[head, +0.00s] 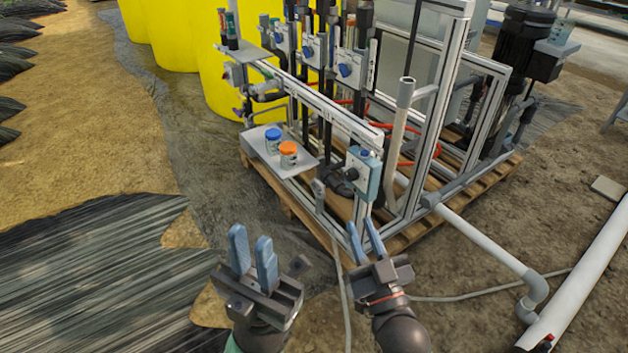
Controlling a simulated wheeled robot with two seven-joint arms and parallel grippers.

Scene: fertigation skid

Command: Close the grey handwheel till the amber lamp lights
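I cannot clearly pick out a grey handwheel or an amber lamp on the skid at this size. Neither gripper visibly touches the skid.
A small grey shelf (296,165) holds a blue-lidded jar (273,140) and an orange-lidded jar (288,154). The skid stands on a wooden pallet (286,203). Yellow tanks (222,85) stand behind. A white pipe (490,248) runs right. Open ground lies left.

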